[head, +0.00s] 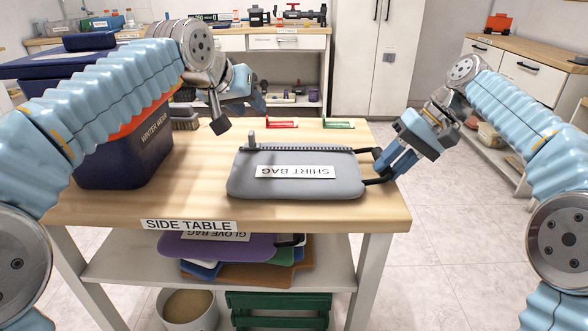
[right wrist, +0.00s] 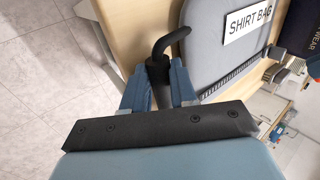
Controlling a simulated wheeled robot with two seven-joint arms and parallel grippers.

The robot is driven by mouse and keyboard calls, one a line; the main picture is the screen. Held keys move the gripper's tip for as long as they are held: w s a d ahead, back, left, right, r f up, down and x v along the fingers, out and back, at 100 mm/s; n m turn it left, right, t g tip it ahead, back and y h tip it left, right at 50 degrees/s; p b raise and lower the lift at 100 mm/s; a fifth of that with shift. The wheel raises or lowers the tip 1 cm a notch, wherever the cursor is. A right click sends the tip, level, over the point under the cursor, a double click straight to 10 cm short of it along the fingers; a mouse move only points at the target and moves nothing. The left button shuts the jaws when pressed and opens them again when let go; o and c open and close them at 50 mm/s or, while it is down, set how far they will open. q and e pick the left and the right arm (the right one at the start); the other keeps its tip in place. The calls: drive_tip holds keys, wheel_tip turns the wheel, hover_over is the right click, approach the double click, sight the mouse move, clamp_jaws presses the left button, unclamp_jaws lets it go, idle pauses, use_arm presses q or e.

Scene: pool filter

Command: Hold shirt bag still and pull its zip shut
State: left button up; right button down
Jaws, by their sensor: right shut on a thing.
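The grey shirt bag (head: 250,184) lies flat on the side table, its white label upside down. A dark zip (head: 300,149) runs along its far edge, with a small upright grey tab (head: 252,139) at the left end. Black loops stick out at its right end. My right gripper (head: 381,168) is at that end, shut on a black strap, which shows as a hooked dark piece (right wrist: 168,45) between the fingers in the right wrist view. My left gripper (head: 250,92) is raised beyond the bag's far left side, apart from it; its finger opening is unclear.
A dark blue winter wear bin (head: 120,155) stands on the table (head: 385,215) at left, under my left arm. Red (head: 281,124) and green (head: 338,124) items lie behind the bag. A brush (head: 185,122) is near the bin. The table's front and right edges are close to the bag.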

drive_tip(key=c, duration=0.8)
unclamp_jaws()
drive_tip(key=v, duration=0.7)
drive_tip(key=shift+r, duration=0.2)
drive_tip(key=shift+d, duration=0.15)
